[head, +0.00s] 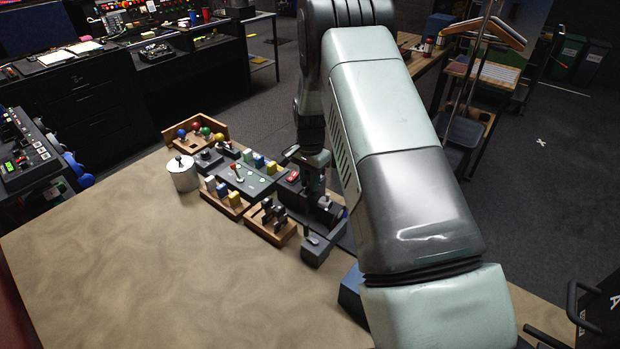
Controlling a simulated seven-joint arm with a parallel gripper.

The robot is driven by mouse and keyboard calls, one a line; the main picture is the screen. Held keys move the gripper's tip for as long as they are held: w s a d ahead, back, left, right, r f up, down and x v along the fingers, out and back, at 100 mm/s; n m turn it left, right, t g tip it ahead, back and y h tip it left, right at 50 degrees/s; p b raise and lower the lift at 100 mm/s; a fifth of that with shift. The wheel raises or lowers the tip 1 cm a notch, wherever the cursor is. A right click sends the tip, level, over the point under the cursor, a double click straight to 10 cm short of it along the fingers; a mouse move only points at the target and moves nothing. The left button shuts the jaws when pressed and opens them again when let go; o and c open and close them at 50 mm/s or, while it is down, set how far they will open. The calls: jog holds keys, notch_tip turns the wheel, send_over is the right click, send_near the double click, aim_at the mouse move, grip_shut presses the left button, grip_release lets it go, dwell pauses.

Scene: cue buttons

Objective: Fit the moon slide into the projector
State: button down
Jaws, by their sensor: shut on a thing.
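My gripper (316,181) points down over the right end of the cluster of devices on the table. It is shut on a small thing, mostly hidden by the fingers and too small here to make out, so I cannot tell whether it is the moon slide. A dark device (328,209) that looks like the projector stands right at the gripper, partly hidden behind my arm. I cannot tell whether the held thing touches it. A wooden rack (273,235) just left of it holds small dark pieces (273,212). No moon picture is readable in this view.
A button panel (238,181), a wooden block rack (224,204), a tray of coloured balls (218,124) and a white lidded pot (183,174) crowd the left. A grey lever box (318,247) stands in front. The near tabletop (150,270) is clear.

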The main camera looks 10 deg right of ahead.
jog(key=shift+f, duration=0.1)
jog(key=c, duration=0.8)
grip_release()
jog(key=shift+r, duration=3.5)
